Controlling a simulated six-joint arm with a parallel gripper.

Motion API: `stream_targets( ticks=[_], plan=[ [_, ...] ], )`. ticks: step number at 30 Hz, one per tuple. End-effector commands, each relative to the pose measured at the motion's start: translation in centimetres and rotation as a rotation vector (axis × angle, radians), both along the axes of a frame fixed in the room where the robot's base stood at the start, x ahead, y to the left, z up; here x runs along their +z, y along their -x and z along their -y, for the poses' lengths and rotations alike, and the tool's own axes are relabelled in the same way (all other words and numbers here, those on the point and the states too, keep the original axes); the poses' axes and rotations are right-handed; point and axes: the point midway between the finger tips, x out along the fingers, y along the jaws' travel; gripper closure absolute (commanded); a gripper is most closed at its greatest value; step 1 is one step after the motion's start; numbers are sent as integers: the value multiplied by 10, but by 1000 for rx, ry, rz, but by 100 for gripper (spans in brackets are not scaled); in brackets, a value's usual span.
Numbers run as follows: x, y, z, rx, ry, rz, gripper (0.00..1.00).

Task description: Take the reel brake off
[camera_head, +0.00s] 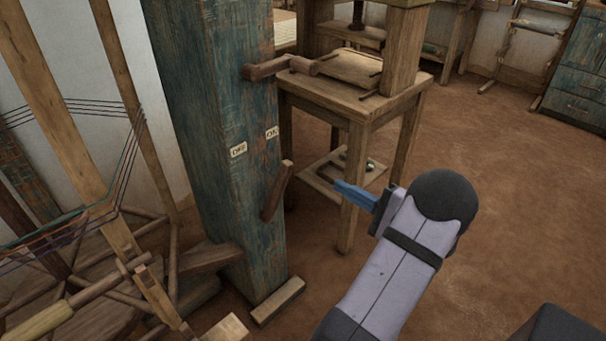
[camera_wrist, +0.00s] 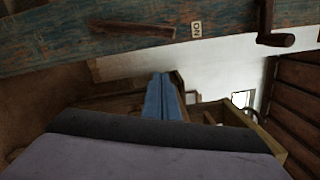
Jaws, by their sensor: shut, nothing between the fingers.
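A wooden brake lever (camera_head: 277,190) is mounted on the face of the blue-green post (camera_head: 215,95), below the small labels "OFF" (camera_head: 238,150) and "ON" (camera_head: 272,132). It tilts, with its upper end leaning right, on the "ON" side. The lever also shows in the wrist view (camera_wrist: 135,29), near the "ON" label (camera_wrist: 196,28); the "OFF" label is not visible there. My gripper (camera_head: 354,194) has blue fingers, shut and empty, to the right of the lever and apart from it. The fingers also show in the wrist view (camera_wrist: 162,97).
A wooden crank handle (camera_head: 290,67) juts from the post above the labels, toward the right. A wooden table (camera_head: 355,102) with a lower shelf stands behind. Loom frame beams and threads (camera_head: 110,215) fill the left. The floor at right is open.

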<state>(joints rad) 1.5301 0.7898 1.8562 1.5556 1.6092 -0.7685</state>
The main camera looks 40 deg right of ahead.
Motion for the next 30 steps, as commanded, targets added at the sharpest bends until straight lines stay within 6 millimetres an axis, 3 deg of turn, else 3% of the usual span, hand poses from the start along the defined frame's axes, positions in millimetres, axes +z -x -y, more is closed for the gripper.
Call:
stream_targets(
  ticks=[14,20,30],
  plan=[
    [-1,-7,-1,2,-1,-4,100],
    [-1,-30,-4,5,-2,-4,100],
    [0,-92,-8,5,-1,-4,100]
  ],
)
